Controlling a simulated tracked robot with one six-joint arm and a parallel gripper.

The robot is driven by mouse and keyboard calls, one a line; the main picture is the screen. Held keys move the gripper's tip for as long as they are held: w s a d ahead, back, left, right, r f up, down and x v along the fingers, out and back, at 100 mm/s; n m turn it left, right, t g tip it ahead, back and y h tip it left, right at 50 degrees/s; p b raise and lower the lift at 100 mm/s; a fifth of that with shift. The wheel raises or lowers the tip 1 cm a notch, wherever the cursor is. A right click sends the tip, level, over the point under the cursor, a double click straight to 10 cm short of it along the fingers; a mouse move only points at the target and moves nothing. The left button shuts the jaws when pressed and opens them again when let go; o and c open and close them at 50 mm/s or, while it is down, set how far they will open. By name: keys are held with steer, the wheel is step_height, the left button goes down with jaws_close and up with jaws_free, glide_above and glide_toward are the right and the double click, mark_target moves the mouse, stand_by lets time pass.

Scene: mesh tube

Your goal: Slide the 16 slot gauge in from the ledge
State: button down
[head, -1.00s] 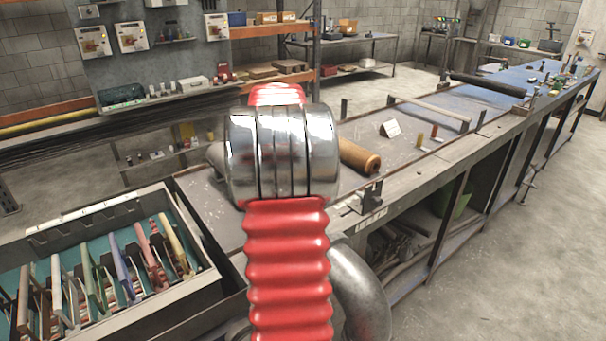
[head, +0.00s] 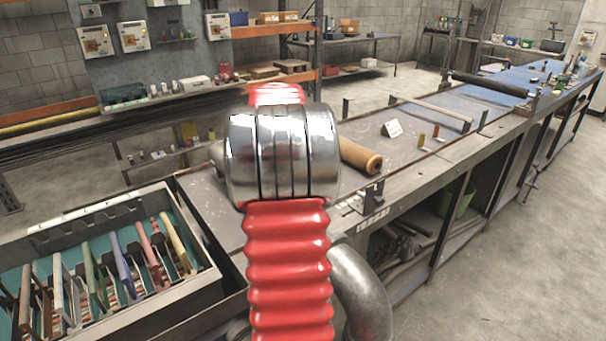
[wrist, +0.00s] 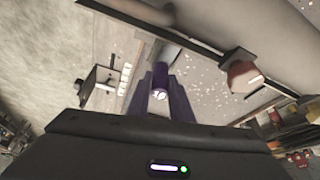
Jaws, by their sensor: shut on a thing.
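In the wrist view my gripper (wrist: 161,90) is shut on the 16 slot gauge (wrist: 159,95), whose visible end is purple with a white 16 mark. The jaws stand on both sides of it. Its far end runs toward a grey surface, and I cannot tell whether it touches anything there. In the head view my arm hides both the gripper and the gauge. I cannot tell for certain which edge is the ledge.
A tray (head: 207,287) of several colour-handled gauges stands at lower left. A long bench (head: 410,182) runs to the back right, with a brown roll (head: 361,157) and a dark bracket (head: 373,194) near its front edge. The floor at right is mostly clear.

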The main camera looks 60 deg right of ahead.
steer(key=shift+w+a, duration=0.3)
steer(key=shift+a, duration=0.3)
steer(key=shift+w+a, duration=0.3)
steer(key=shift+a, duration=0.25)
stand_by(1.4)
steer(key=c, duration=1.5)
jaws_free()
steer(key=v, duration=1.3)
steer(key=shift+a+r, duration=0.15)
steer(key=shift+r, duration=0.2)
